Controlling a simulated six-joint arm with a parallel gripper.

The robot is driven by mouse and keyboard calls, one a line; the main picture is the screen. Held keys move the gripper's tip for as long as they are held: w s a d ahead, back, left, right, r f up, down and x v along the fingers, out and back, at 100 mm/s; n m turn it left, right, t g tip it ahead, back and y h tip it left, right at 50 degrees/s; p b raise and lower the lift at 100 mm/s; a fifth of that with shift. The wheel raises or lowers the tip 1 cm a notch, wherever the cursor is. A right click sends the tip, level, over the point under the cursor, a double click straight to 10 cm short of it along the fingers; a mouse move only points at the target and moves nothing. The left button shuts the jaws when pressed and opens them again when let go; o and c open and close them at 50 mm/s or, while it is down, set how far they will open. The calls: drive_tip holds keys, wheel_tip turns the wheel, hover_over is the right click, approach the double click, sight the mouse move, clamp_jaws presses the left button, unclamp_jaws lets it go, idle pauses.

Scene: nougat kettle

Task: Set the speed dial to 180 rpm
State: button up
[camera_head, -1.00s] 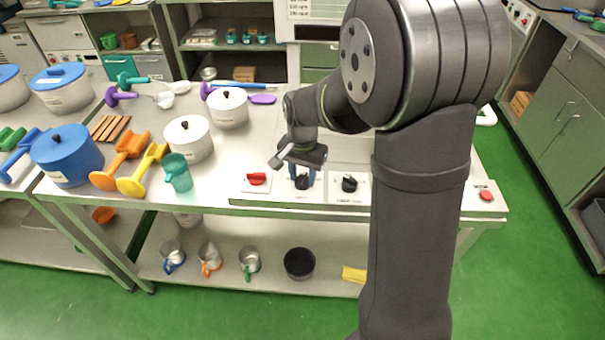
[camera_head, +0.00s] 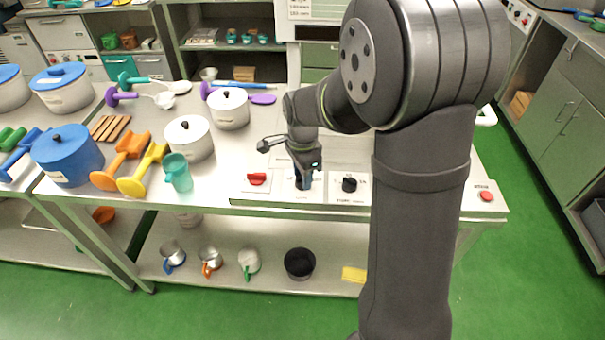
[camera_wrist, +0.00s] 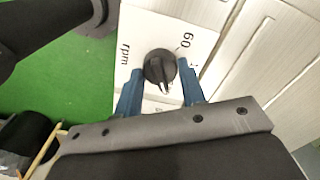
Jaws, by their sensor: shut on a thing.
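The speed dial is a black round knob (camera_wrist: 159,67) on a white panel, marked "rpm" and "60" in the wrist view. A light pointer mark on it points toward the lower edge of that view, between my fingers; any number there is hidden. My gripper (camera_wrist: 160,88) has its two blue fingers on either side of the knob and is shut on it. In the head view my gripper (camera_head: 304,181) points down onto the middle control of the panel and hides most of the dial.
A red switch (camera_head: 257,179) sits left of the dial and another black knob (camera_head: 349,184) right of it. A red button (camera_head: 486,196) is at the table's right end.

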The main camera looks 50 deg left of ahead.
idle(0.5)
drive_tip(key=o, duration=1)
wheel_tip(320, 180, up, 18)
drive_tip(key=shift+f, duration=0.25)
drive_tip(key=shift+f, duration=0.15)
wheel_tip(320, 180, down, 17)
drive_tip(key=shift+f, duration=0.1)
idle(0.4)
